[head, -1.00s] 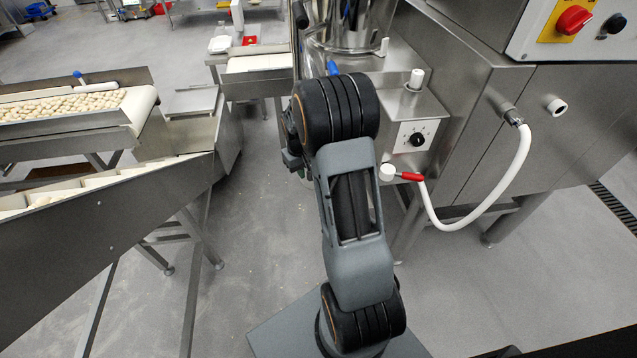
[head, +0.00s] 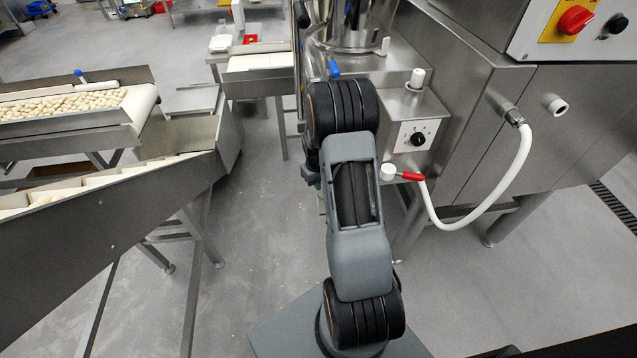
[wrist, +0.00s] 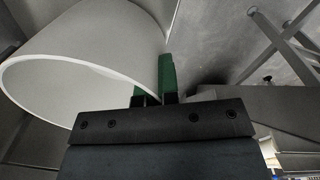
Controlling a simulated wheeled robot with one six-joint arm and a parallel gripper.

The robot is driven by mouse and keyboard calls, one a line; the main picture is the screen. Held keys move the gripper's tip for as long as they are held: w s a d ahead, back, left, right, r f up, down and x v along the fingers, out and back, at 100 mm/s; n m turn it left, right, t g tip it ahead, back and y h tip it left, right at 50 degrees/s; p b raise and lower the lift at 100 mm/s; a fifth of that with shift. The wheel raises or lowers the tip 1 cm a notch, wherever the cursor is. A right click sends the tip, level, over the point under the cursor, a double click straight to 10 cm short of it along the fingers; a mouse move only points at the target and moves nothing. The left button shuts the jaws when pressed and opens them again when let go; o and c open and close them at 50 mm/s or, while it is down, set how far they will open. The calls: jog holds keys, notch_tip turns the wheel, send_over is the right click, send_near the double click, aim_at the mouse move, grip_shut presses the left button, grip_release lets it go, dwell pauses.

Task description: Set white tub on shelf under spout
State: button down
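In the wrist view, a large white tub (wrist: 110,42) lies tilted, with its open mouth towards the camera at the left. My gripper (wrist: 152,88) has its two green-padded fingers at the tub's wall near the rim. One finger is on the outer side and the other is at the mouth side, with the wall pinched between them. In the head view my arm hides the gripper, and I cannot make out the tub there. I cannot clearly identify the spout or the shelf in either view.
A steel machine (head: 480,110) with a dial box (head: 417,136) and a looped white hose (head: 478,212) stands right of my arm. Conveyors with pasta (head: 75,104) stand at left.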

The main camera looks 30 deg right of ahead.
jog(key=shift+f, duration=0.1)
jog(key=c, duration=1.4)
grip_release()
jog(key=shift+o, duration=0.2)
notch_tip(320, 180, up, 12)
jog(key=s+a+r+t, duration=0.1)
jog(key=s+a+r, duration=0.4)
jog(key=s+a, duration=0.3)
jog(key=s+a+r+t, duration=0.2)
jog(key=s+a+r, duration=0.4)
jog(key=a, duration=0.5)
jog(key=shift+s+n+y+p, duration=0.3)
jog(key=shift+s+p, duration=0.05)
jog(key=shift+s, duration=0.55)
